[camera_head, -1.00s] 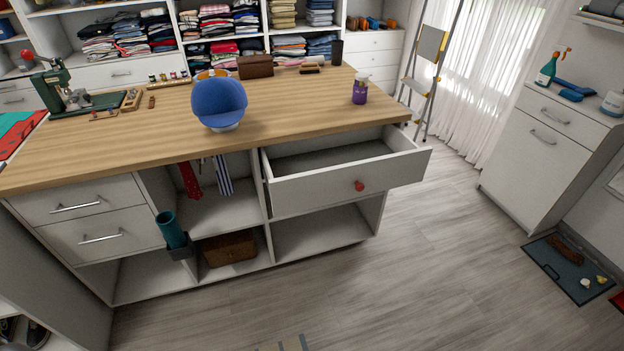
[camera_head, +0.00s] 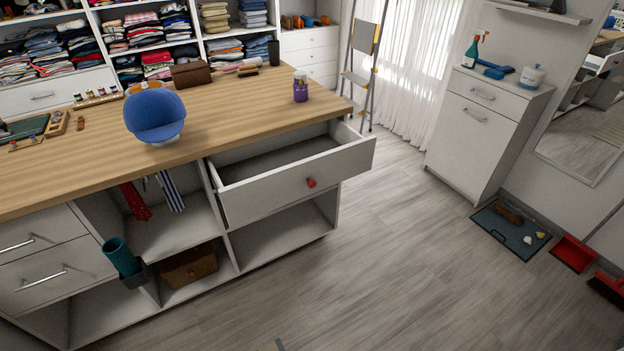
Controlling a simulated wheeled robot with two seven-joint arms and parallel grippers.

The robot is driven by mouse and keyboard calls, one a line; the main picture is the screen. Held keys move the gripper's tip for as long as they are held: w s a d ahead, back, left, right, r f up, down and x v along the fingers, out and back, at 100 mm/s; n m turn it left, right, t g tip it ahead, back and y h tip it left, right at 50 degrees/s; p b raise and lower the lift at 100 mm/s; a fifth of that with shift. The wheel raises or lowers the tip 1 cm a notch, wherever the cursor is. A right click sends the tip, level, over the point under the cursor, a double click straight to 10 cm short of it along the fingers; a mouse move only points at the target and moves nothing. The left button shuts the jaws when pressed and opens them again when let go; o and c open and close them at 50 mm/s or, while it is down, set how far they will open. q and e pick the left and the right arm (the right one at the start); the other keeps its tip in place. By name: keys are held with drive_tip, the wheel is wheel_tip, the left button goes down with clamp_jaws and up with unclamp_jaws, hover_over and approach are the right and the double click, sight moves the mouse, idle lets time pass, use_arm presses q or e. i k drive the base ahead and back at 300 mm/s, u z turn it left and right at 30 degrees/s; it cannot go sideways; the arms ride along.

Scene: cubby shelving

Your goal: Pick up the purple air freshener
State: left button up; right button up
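The purple air freshener (camera_head: 300,92) is a small purple bottle with a pale top. It stands upright on the wooden top of the island counter (camera_head: 235,122), near its right end, behind the open drawer. Nothing touches or covers it. Neither of my grippers can be made out in the head view. Only a thin sliver of something shows at the bottom edge, too little to identify.
An open drawer (camera_head: 312,196) with a red knob juts from the counter's front. A blue cap (camera_head: 155,117) sits on the counter. A stepladder (camera_head: 365,70) stands behind its right end. A white cabinet (camera_head: 478,140) is at right. The floor (camera_head: 400,260) between is clear.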

sight(300, 91)
drive_tip(key=z, duration=1.3)
drive_tip(key=i, duration=2.15)
drive_tip(key=z, duration=0.8)
drive_tip(key=i, duration=0.5)
drive_tip(key=u, duration=2.45)
